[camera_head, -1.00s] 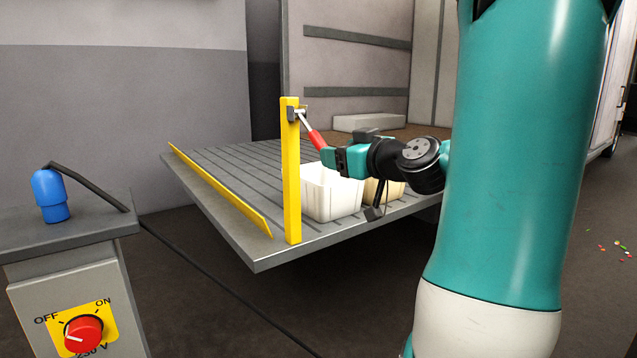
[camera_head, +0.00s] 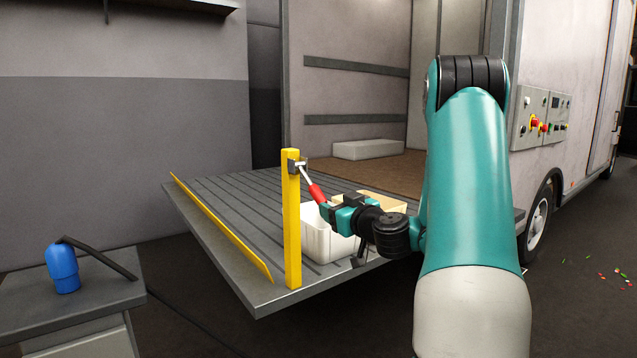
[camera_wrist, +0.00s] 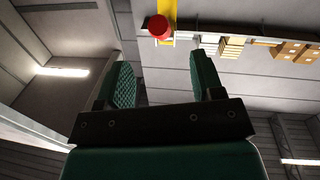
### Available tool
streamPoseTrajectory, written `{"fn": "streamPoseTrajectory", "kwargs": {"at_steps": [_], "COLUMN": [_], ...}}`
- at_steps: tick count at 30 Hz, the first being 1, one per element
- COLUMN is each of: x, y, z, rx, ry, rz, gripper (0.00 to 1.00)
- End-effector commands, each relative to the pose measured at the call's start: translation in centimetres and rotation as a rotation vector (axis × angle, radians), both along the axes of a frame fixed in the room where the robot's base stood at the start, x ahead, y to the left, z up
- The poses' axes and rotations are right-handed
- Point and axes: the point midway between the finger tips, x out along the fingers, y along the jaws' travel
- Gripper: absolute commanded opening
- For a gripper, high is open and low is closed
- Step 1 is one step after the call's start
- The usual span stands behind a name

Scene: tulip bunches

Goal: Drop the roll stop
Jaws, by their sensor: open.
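A yellow strip (camera_head: 222,228), which looks like the roll stop, runs along the left edge of the grey platform (camera_head: 225,265) and stands up at a slant. An upright yellow post (camera_head: 291,235) at the platform's near edge carries a lever with a red handle (camera_head: 317,193), sloping down to the right. My gripper (camera_head: 327,208) is at the handle's lower end. In the wrist view my gripper (camera_wrist: 163,78) is open, with the red handle's round end (camera_wrist: 158,27) ahead between the fingers. No grip on it shows; contact cannot be told.
A white crate (camera_head: 316,242) and a tan box (camera_head: 383,203) stand on the platform close to my gripper. A stand (camera_head: 85,302) with a blue plug (camera_head: 62,268) is at the lower left. The truck's control panel (camera_head: 541,122) is at the right.

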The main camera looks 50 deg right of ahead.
Motion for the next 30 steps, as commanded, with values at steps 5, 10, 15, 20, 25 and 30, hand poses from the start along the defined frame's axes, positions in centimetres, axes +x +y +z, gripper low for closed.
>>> {"fn": "streamPoseTrajectory", "kwargs": {"at_steps": [5, 10, 15, 20, 25, 30], "x": [4.0, 6.7, 8.1, 8.4, 8.4, 8.4], "y": [-1.3, -2.3, -2.9, -3.1, -3.1, -3.0], "z": [0.6, 0.4, 0.1, -0.1, -0.1, -0.1], "rx": [0.001, 0.000, 0.001, 0.002, 0.002, 0.002], "ry": [0.002, 0.000, 0.001, -0.001, -0.001, -0.001], "rz": [0.005, 0.003, 0.001, 0.000, 0.000, 0.000], "gripper": [0.61, 0.61, 0.61, 0.61, 0.61, 0.24]}}
